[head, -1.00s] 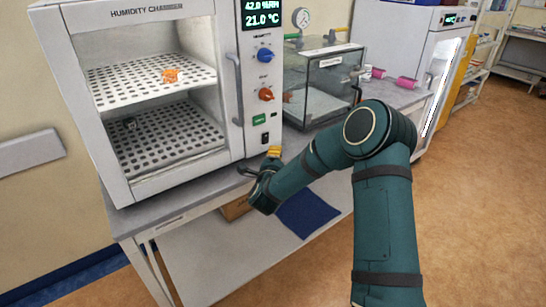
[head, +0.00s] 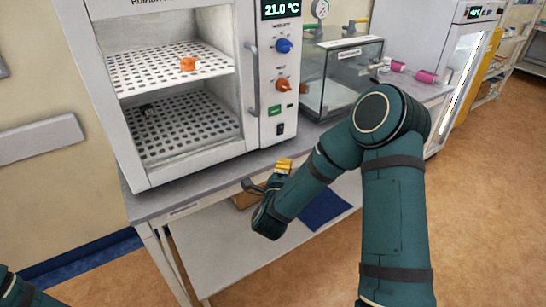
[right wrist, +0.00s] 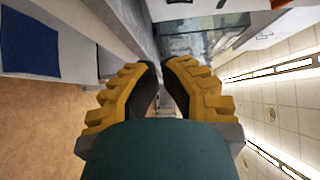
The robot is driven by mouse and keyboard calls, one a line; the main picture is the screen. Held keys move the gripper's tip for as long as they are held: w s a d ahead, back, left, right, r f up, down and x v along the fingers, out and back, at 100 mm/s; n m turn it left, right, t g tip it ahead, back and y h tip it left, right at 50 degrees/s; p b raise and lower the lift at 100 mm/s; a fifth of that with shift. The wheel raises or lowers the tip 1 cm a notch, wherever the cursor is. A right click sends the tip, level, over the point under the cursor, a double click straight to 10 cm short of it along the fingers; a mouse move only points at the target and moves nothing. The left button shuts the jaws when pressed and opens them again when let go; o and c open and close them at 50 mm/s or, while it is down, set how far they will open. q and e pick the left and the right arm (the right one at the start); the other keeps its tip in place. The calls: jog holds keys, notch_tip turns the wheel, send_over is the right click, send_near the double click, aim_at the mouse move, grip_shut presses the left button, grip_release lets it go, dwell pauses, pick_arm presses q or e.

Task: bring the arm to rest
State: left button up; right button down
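My right arm comes up from the lower right in the head view and bends down toward the bench. My right gripper (head: 283,165) has yellow fingers and is at the bench's front edge, below the control panel of the humidity chamber (head: 155,178). In the right wrist view the two fingers of the right gripper (right wrist: 161,68) stand a little apart, with their dark pads showing and nothing between them. A bit of my left arm shows at the lower left in the head view; its gripper is out of view.
The bench (head: 160,205) holds the chamber, a glass box (head: 335,85) and pink rolls (head: 426,76). An orange object (head: 189,64) sits on the chamber's upper shelf. A blue item (head: 325,209) lies on the shelf under the bench. Floor at right is clear.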

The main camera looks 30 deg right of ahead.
jog(key=s+a+f+n+g+y, duration=0.2)
jog(key=s+a+f+n+y, duration=0.1)
jog(key=a+f+n+y, duration=0.4)
jog(key=s+a+f+n+g+y, duration=0.2)
jog(key=a+f+n+y, duration=0.3)
jog(key=a+f+n, duration=0.35)
jog(key=s+a+f+n+g+y, duration=0.1)
jog(key=s+a+f+n+g, duration=0.2)
jog(key=s, duration=0.5)
jog(key=s+a+f+n+g+y, duration=0.2)
jog(key=s+a+f+n+g, duration=0.2)
jog(key=s, duration=0.4)
jog(key=shift+a+f+n+g, duration=0.15)
jog(key=shift+f+n+g, duration=0.25)
jog(key=shift+f+n, duration=0.35)
